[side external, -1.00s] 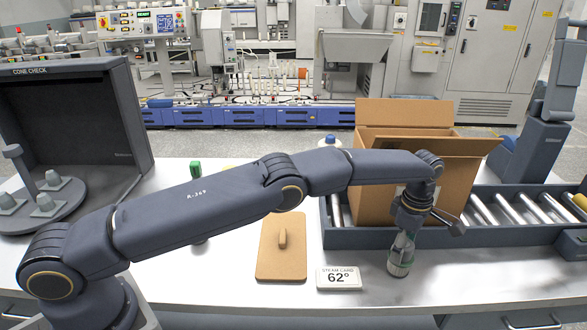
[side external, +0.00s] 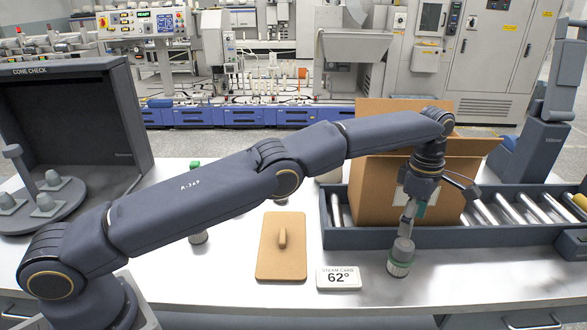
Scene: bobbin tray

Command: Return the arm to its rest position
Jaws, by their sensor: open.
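My gripper (side external: 408,224) is at the right, at the end of my raised arm, pointing down over the table. Its jaws are open. A grey bobbin with a green band (side external: 399,262) stands on the table just under the fingertips. From this angle I cannot tell whether the fingertips are clear of its top.
An open cardboard box (side external: 385,205) sits on the roller conveyor (side external: 490,236) close behind my gripper. A tan board with a handle (side external: 281,262) and a "62°" card (side external: 338,278) lie left of the bobbin. A dark cone-check booth (side external: 125,125) stands at the left.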

